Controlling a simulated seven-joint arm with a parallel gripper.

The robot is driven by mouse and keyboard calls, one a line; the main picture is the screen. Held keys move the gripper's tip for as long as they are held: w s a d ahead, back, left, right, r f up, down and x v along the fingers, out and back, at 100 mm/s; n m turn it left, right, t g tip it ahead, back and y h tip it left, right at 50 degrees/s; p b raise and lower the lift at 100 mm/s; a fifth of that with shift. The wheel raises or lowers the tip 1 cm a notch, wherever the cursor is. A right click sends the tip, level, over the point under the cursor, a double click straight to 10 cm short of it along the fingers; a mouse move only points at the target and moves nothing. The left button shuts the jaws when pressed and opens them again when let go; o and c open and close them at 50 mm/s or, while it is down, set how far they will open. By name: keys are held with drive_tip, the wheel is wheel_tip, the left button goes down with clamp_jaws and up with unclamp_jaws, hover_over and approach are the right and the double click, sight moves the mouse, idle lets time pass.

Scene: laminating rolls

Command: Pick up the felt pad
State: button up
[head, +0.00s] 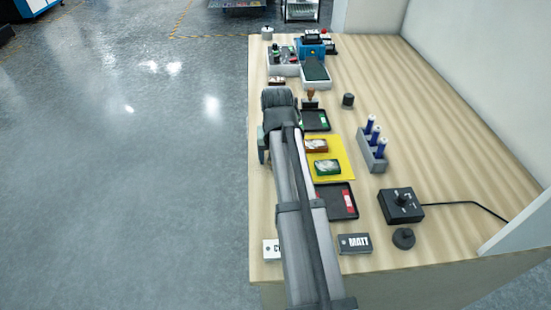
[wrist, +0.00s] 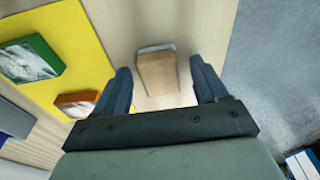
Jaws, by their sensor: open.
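A tan block with a grey layer along its far edge, which looks like the felt pad (wrist: 157,76), lies on the wood table in the wrist view. It sits in the gap between the two fingers of my gripper (wrist: 160,66), which is open. Bare table shows between the block and each finger, so neither finger touches it in this view. How high the fingers are above the table is hard to tell. In the head view my arm hides the block. My gripper is mostly hidden behind the arm there too, near the table's left edge.
A yellow mat (head: 343,150) with green (head: 327,167) and brown (head: 316,146) boxes lies beside the arm. Dark trays (head: 336,202), a grey rack of blue bottles (head: 371,161) and a black control box (head: 401,206) stand nearby. Open floor lies past the table's left edge.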

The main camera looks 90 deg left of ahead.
drive_tip(key=shift+c, duration=0.4)
drive_tip(key=c, duration=1)
wheel_tip(320, 180, up, 10)
idle(0.3)
